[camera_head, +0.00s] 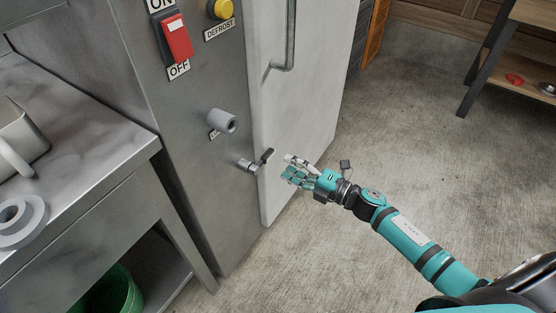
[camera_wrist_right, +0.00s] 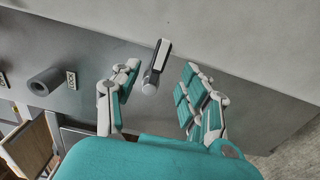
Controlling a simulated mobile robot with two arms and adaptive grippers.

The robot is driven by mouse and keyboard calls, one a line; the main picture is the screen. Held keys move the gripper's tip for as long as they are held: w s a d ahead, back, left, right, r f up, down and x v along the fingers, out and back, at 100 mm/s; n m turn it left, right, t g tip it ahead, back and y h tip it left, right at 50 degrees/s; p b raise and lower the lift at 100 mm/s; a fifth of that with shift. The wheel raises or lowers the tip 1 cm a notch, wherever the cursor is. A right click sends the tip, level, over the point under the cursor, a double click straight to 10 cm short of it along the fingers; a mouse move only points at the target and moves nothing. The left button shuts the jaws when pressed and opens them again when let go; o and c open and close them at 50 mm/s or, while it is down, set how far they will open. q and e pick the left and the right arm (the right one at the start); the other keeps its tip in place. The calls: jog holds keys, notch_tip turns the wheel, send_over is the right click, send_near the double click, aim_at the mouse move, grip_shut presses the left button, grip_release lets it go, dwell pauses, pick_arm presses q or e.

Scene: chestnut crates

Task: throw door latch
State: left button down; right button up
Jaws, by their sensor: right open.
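The door latch (camera_head: 257,161) is a small metal lever with a dark handle on the grey panel, beside the edge of the white door (camera_head: 300,115). It also shows in the right wrist view (camera_wrist_right: 156,66), between and beyond my fingers. My right gripper (camera_head: 290,170) is open and empty, a little to the right of the latch in the head view. In the right wrist view its fingers (camera_wrist_right: 160,95) are spread on either side of the latch, and I see no contact. My left gripper is not in view.
A grey cylindrical knob (camera_head: 223,121) sticks out above the latch. A red ON/OFF switch (camera_head: 175,38) and a yellow defrost button (camera_head: 220,9) sit higher. A metal counter (camera_head: 75,135) stands left.

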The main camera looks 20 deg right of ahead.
jog(key=v, duration=0.6)
jog(key=shift+a, duration=0.1)
dwell(0.3)
